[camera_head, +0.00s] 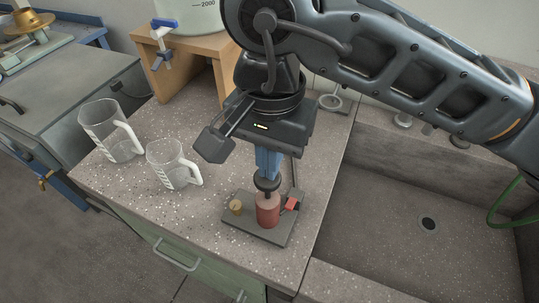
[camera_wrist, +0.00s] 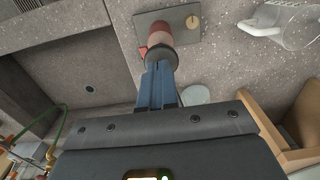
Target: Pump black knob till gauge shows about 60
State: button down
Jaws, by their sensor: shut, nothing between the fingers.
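The black knob (camera_head: 267,184) sits on top of a red cylinder (camera_head: 268,209) on a dark base plate (camera_head: 238,229). My gripper (camera_head: 268,174) points down directly over the knob, its blue fingers together and empty. The fingertips are at or just above the knob; I cannot tell if they touch. In the wrist view the fingers (camera_wrist: 157,68) overlap the dark knob (camera_wrist: 158,53) below the red cylinder (camera_wrist: 158,33). A pale round disc (camera_wrist: 195,95) beside the fingers may be the gauge. No reading is legible, and my gripper blocks that area in the head view.
A small brass knob (camera_head: 236,207) and a red piece (camera_head: 291,203) are on the plate. Two clear jugs (camera_head: 110,130) (camera_head: 172,165) stand to the left. A wooden stand (camera_head: 202,50) is behind. A sink basin (camera_head: 400,215) lies right.

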jog(key=shift+f, duration=0.15)
notch_tip(320, 180, down, 4)
jog(key=b, duration=0.5)
jog(key=shift+s+f, duration=0.1)
dwell(0.4)
jog(key=shift+r, duration=0.2)
notch_tip(320, 180, up, 14)
dwell(0.3)
jog(key=shift+d, duration=0.1)
dwell(1.2)
